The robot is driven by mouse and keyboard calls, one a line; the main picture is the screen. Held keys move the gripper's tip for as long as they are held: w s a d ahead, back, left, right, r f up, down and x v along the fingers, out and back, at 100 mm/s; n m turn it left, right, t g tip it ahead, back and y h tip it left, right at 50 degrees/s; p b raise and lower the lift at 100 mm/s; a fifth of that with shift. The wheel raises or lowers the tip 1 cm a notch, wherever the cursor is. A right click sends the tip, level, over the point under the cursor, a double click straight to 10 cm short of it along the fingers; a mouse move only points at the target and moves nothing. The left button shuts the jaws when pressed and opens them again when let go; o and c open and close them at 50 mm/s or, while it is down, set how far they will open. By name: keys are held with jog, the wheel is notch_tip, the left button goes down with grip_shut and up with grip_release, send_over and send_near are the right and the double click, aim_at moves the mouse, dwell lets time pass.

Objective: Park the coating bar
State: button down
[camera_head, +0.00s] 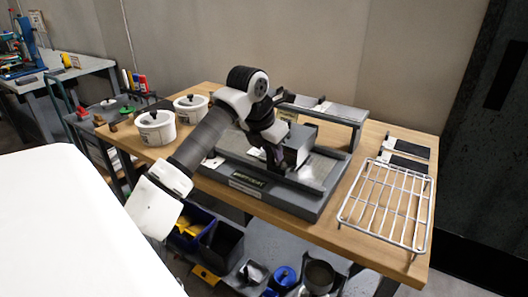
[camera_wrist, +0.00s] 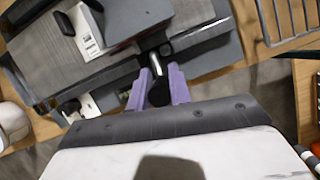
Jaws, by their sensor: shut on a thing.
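My gripper (camera_wrist: 157,76) has two purple fingers shut on a dark, rounded part with a shiny metal piece beside it. I take this for the coating bar (camera_wrist: 155,42); its ends are hard to make out. In the head view my arm reaches over the grey coating machine (camera_head: 247,182) on the wooden table, and the fingers and held bar are largely hidden there. The gripper is over the machine's bed, near its middle. The machine also shows in the wrist view (camera_wrist: 85,62). Whether the bar touches the bed, I cannot tell.
A wire rack (camera_head: 386,205) lies at the table's right, with dark labelled panels (camera_head: 408,147) behind it. A grey raised shelf (camera_head: 340,112) stands behind the machine. Two white tubs (camera_head: 157,128) (camera_head: 190,107) stand left. Bins (camera_head: 190,227) sit below the table.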

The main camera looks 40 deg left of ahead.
jog(key=w+d+b, duration=0.2)
jog(key=d, duration=0.5)
jog(key=shift+d, duration=0.4)
jog(key=c, duration=1.3)
grip_release()
jog(key=shift+d, duration=0.15)
jog(key=shift+s+r, duration=0.1)
jog(key=shift+r, duration=0.05)
jog(key=v, duration=1.3)
jog(key=shift+s+r+b, duration=0.15)
jog(key=shift+r+b, duration=0.1)
jog(key=shift+b, duration=0.1)
